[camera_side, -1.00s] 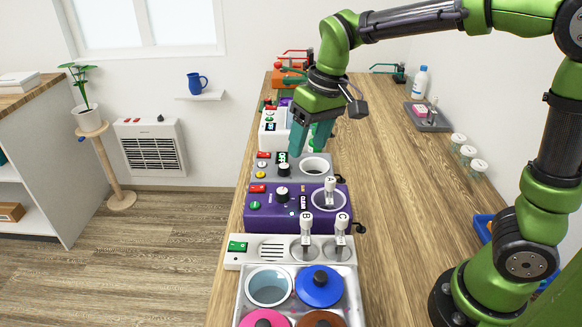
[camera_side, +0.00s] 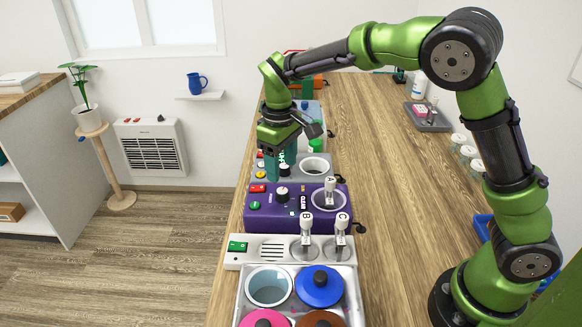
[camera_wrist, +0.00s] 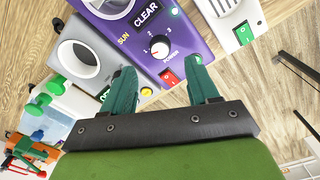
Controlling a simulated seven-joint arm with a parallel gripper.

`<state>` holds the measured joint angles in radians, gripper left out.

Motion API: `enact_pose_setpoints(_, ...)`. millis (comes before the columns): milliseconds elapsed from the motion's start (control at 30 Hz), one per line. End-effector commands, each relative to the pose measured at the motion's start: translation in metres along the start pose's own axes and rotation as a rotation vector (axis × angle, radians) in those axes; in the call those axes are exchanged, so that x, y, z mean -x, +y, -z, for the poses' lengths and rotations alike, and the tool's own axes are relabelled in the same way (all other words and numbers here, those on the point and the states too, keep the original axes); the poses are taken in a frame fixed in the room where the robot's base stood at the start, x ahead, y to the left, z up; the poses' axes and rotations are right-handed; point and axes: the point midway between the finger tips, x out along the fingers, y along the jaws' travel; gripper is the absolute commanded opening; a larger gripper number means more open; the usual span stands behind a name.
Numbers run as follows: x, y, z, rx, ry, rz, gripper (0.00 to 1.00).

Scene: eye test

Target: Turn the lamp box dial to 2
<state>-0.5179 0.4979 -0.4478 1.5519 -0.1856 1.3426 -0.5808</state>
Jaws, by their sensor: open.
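The purple box (camera_side: 262,226) has a round dial (camera_side: 282,194) on its top. Nothing readable names a lamp box. The grey box (camera_side: 318,179) behind it has its own dial (camera_side: 285,171), partly hidden by my fingers. My gripper (camera_side: 280,174) is open and empty, over the grey box's left part. In the wrist view my fingers (camera_wrist: 162,66) are apart, pointing toward the purple dial.
A tray of lidded pots (camera_side: 241,302) is nearest. The counter to the right (camera_side: 390,190) is mostly clear.

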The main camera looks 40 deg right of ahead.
Motion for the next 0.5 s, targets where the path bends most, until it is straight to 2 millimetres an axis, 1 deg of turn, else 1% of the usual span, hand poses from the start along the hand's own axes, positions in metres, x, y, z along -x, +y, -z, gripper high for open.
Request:
enact_pose_setpoints(33,-0.013,0.000,-0.001,-0.001,-0.006,-0.001,0.59)
enact_pose_setpoints(200,-0.045,0.001,-0.001,-0.002,-0.004,-0.002,0.59)
enact_pose_setpoints(333,-0.062,0.000,0.000,-0.002,-0.002,-0.001,0.59)
enact_pose_setpoints(500,-0.073,0.000,0.000,-0.002,0.000,-0.001,0.59)
